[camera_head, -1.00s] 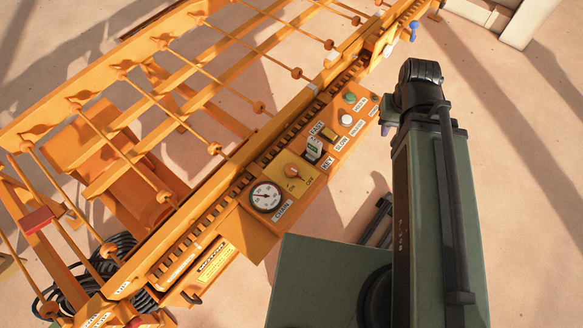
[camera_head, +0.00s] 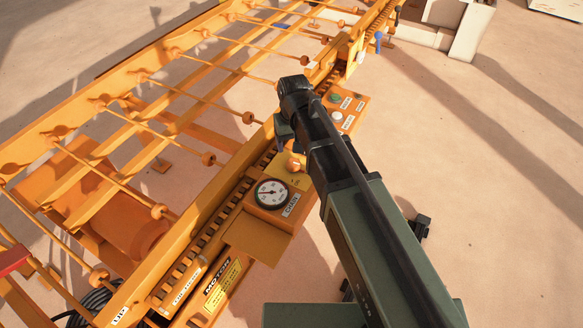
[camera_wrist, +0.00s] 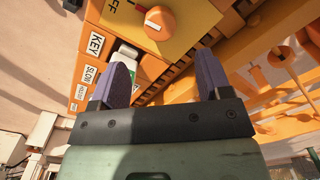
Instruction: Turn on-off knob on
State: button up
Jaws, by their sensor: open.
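The on-off knob (camera_head: 294,164) is orange and sits on a yellow plate on the machine's control panel, beside a round gauge. In the wrist view the knob (camera_wrist: 160,22) is at the top, with a white mark on its face and part of the OFF label to its left. My gripper (camera_wrist: 165,76) is open and empty, its two purple fingers apart. The knob shows beyond the fingertips, not between them. In the head view my gripper (camera_head: 282,138) is over the panel just behind the knob, and my arm hides part of the panel.
The round chain gauge (camera_head: 272,193) stands left of the knob. A key switch (camera_wrist: 126,56) with a KEY label is close to the left finger. Green (camera_head: 335,98) and white (camera_head: 337,117) buttons lie farther along the panel. Orange rails and rollers run behind it.

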aim_at(293, 162)
notch_tip(293, 162, down, 9)
jog(key=b, duration=0.7)
jog(key=shift+r, duration=0.3)
jog(key=shift+c, duration=0.3)
jog(key=c, duration=0.9)
jog(key=shift+o, duration=0.2)
